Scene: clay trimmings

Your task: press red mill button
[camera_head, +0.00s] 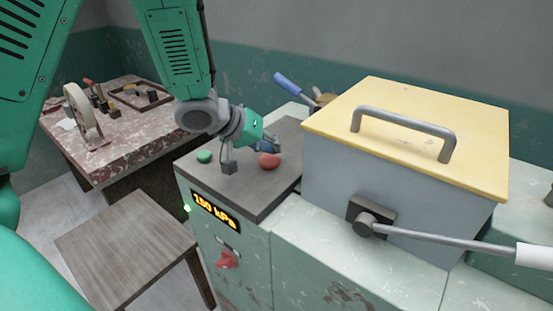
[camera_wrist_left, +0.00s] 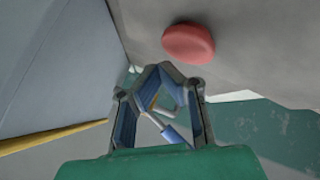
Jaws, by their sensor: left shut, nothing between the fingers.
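The red button (camera_head: 269,160) is a rounded cap on the dark grey top of the control cabinet. It also shows at the top of the left wrist view (camera_wrist_left: 188,44). My left gripper (camera_head: 268,147) is shut and empty, with its fingers just above and behind the button in the head view. In the left wrist view its blue-padded fingers (camera_wrist_left: 165,72) meet at the tips, and the button appears beside them with a gap in the picture. I cannot tell the exact height between them. A green button (camera_head: 204,156) sits left of the red one. My right gripper is out of view.
A pale blue box (camera_head: 400,200) with a yellow lid (camera_head: 410,125) and grey handle stands right of the buttons. A lever (camera_head: 450,245) sticks out from its front. A stool (camera_head: 125,245) and a cluttered table (camera_head: 130,150) are to the left.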

